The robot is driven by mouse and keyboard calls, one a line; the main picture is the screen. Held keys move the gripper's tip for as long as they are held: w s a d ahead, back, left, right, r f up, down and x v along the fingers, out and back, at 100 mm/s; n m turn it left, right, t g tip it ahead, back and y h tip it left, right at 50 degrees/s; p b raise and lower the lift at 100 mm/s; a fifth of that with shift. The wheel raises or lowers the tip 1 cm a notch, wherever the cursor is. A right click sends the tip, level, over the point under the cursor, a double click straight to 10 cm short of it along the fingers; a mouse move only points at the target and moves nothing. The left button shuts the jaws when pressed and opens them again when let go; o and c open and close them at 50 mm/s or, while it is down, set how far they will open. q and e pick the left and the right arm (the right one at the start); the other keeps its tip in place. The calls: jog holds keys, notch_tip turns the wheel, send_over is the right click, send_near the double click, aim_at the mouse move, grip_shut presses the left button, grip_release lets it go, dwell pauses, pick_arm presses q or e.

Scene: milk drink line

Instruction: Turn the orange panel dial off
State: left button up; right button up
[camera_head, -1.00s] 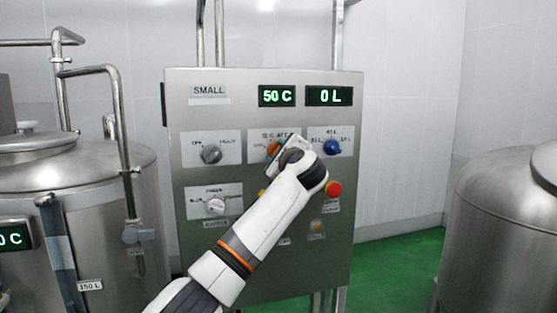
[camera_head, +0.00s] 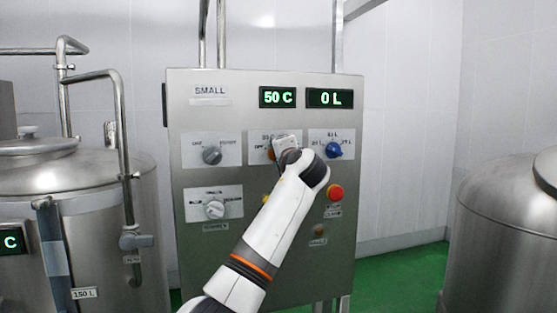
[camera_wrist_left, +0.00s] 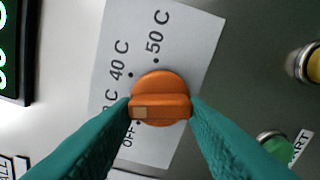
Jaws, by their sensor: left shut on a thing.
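The orange dial (camera_head: 270,154) is on the grey control panel (camera_head: 265,235), mostly hidden behind my left gripper (camera_head: 280,150) in the head view. In the left wrist view the orange dial (camera_wrist_left: 160,85) is large and central. My left gripper (camera_wrist_left: 160,108) has its teal fingertips shut on the two ends of the dial's raised bar. The bar lies across the picture, with a pale mark at its left end. That mark is by the left finger, close to the OFF lettering (camera_wrist_left: 127,138); the finger partly covers the scale. The 50 C and 40 C labels are clear of it.
The panel displays read 50 C (camera_head: 278,97) and 0 L (camera_head: 330,97). Close by are a blue dial (camera_head: 333,150), a red button (camera_head: 334,192) and two grey dials (camera_head: 211,155). Steel tanks stand left (camera_head: 95,190) and right (camera_head: 510,225).

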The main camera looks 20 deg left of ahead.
pick_arm(q)
jog(key=n, duration=0.4)
jog(key=shift+r+n+b, duration=0.2)
jog(key=shift+n+b, duration=0.1)
jog(key=shift+b, duration=0.05)
jog(key=n, duration=0.5)
jog(key=shift+d, duration=0.1)
jog(key=shift+n, duration=0.4)
jog(key=o, duration=0.9)
jog(key=shift+w, duration=0.1)
jog(key=shift+w+f, duration=0.15)
jog(key=shift+f, duration=0.15)
jog(key=b+v, duration=0.6)
jog(key=v, duration=0.6)
